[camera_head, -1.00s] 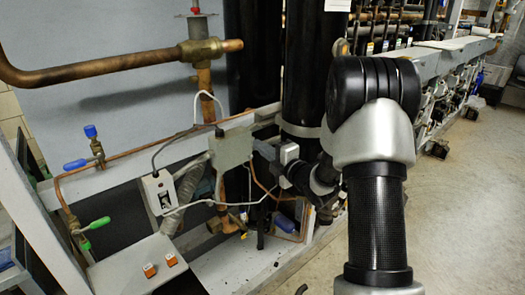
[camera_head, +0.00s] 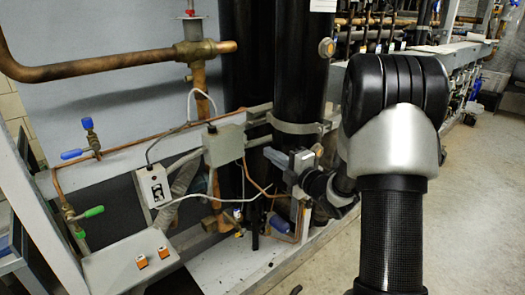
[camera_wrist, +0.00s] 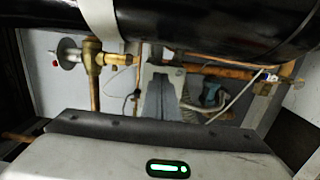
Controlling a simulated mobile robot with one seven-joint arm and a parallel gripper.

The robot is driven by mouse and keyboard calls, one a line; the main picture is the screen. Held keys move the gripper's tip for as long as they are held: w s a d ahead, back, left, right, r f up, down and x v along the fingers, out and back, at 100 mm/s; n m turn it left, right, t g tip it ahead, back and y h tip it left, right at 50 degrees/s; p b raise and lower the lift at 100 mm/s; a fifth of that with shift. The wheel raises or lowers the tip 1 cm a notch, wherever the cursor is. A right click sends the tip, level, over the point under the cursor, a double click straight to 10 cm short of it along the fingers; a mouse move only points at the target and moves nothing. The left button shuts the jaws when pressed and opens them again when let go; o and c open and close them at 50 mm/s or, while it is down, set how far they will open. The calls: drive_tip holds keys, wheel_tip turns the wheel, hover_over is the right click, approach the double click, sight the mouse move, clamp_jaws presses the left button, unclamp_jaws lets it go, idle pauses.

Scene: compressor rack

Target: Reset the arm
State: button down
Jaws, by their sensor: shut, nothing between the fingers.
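My arm (camera_head: 391,235) rises at the right of the head view and bends at a large black and silver joint. From there it reaches left and away toward the rack. My gripper (camera_head: 270,154) is at its far end, in front of the thick black vertical pipe and just right of a grey junction box. Its jaws are shut and empty. In the wrist view its grey fingers (camera_wrist: 160,98) show above the pale gripper body with a green light. I cannot tell whether the fingers touch anything.
The grey junction box (camera_head: 223,145) with cables is close to the gripper. A black vertical pipe (camera_head: 298,70) stands behind it. A copper pipe (camera_head: 110,66), blue-handled valves and a panel with orange switches (camera_head: 142,262) are left. Open floor (camera_head: 475,220) lies right.

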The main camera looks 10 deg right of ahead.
drive_tip(key=s+d+r+m+g+h, duration=0.45)
drive_tip(key=s+r+m+h, duration=0.4)
drive_tip(key=s+m, duration=0.35)
drive_tip(key=s+a+f+m+g, duration=0.1)
drive_tip(key=s+a+m+g, duration=0.3)
drive_tip(key=s, duration=0.8)
drive_tip(key=s+a+f+m+g, duration=0.2)
drive_tip(key=s+a+m, duration=0.4)
drive_tip(key=s, duration=0.6)
wheel_tip(320, 180, up, 21)
drive_tip(key=y+p, duration=0.1)
drive_tip(key=p, duration=1.9)
drive_tip(key=shift+s+d+f+m, duration=0.2)
drive_tip(key=shift+s+d+m, duration=0.05)
drive_tip(key=shift+d+m, duration=0.15)
